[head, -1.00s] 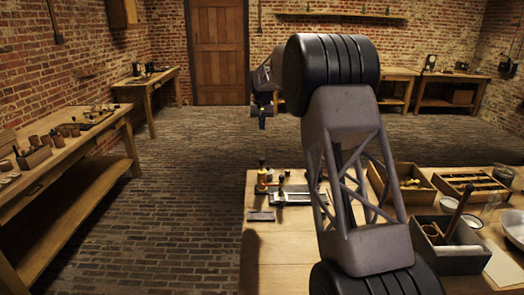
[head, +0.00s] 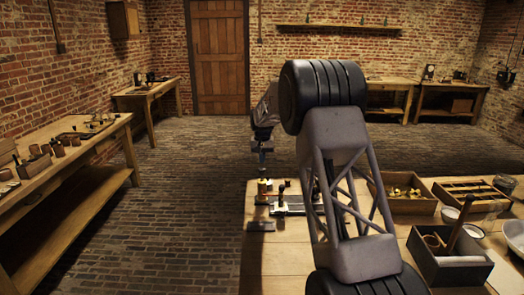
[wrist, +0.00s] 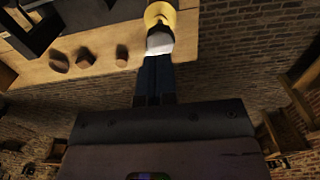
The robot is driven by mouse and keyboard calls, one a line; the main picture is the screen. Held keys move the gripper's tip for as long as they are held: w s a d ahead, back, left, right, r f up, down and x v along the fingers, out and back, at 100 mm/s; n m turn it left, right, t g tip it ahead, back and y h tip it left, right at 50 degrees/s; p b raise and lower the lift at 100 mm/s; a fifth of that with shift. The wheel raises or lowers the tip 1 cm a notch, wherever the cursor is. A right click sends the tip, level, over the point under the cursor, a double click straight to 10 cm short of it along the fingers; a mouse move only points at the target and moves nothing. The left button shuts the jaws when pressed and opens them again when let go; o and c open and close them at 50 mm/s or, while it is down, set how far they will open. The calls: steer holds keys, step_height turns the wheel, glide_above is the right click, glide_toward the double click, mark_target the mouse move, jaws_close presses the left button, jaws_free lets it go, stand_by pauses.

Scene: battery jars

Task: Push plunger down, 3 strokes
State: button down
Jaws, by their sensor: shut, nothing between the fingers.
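A dark knobbed lever (head: 281,190) stands just right of the post. A flat dark plate (head: 261,226) lies in front. Right of my arm are a wooden tray (head: 408,205) with brass parts and a dark box (head: 440,270). The table's front left is bare.

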mark_target(262, 168)
steer(key=shift+f, duration=1.4)
steer(key=shift+f, duration=1.45)
step_height(262, 168, up, 15)
steer(key=shift+f, duration=0.2)
steer(key=shift+r, duration=0.1)
steer(key=shift+a+r, duration=0.1)
steer(key=shift+r, duration=0.95)
